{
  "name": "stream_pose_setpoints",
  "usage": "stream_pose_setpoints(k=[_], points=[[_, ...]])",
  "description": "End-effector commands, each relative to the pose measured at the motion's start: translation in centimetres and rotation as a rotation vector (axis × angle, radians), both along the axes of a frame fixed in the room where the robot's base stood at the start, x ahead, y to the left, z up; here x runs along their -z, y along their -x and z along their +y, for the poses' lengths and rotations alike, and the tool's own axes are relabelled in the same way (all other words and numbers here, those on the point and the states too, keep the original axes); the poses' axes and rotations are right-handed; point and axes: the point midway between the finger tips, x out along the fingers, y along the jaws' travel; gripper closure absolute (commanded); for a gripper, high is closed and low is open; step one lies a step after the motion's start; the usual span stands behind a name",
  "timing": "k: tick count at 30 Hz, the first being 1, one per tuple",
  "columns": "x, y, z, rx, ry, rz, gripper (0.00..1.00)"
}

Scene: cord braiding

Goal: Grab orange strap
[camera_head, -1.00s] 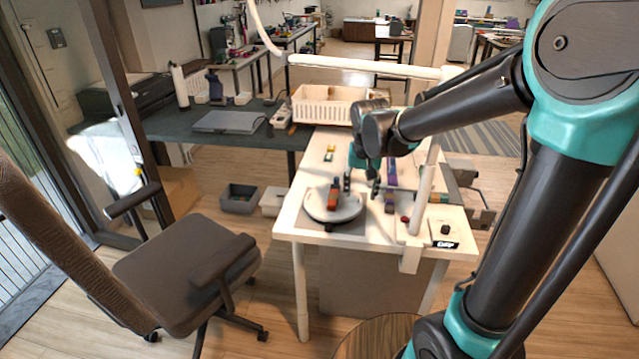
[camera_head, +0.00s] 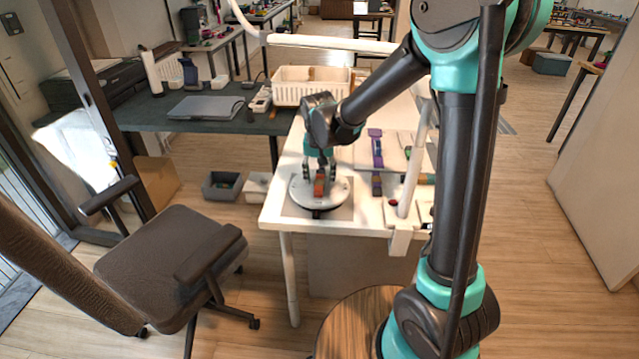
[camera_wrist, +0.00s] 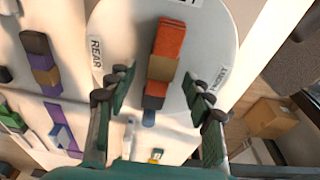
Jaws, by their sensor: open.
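The orange strap (camera_wrist: 171,38) is an upright-looking orange piece with a tan band and a dark end, on a round white plate (camera_wrist: 125,25) with printed labels such as "REAR". In the head view the strap (camera_head: 319,187) shows as a small orange patch on the round plate (camera_head: 338,197). My gripper (camera_head: 319,175) is over the plate, right at the strap. In the wrist view my gripper (camera_wrist: 160,98) is open, with one finger on each side of the strap's dark end and clear gaps between. I cannot tell the height gap exactly.
Purple and dark straps (camera_wrist: 60,110) and a green one (camera_wrist: 12,118) lie left in the wrist view. The white table (camera_head: 275,212) carries a post (camera_head: 415,160) to the right. A white crate (camera_head: 300,92) stands behind; an office chair (camera_head: 170,255) is left.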

Motion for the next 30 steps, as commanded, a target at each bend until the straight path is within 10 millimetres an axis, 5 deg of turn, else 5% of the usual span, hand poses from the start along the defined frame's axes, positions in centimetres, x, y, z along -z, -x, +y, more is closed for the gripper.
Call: stream_pose_setpoints(k=[7, 19, 30], points=[[0.13, -0.01, -0.02, 0.000, 0.000, 0.000, 0.49], [0.11, 0.00, -0.02, 0.000, 0.000, 0.000, 0.99], [-0.21, 0.00, -0.02, 0.000, 0.000, 0.000, 1.00]])
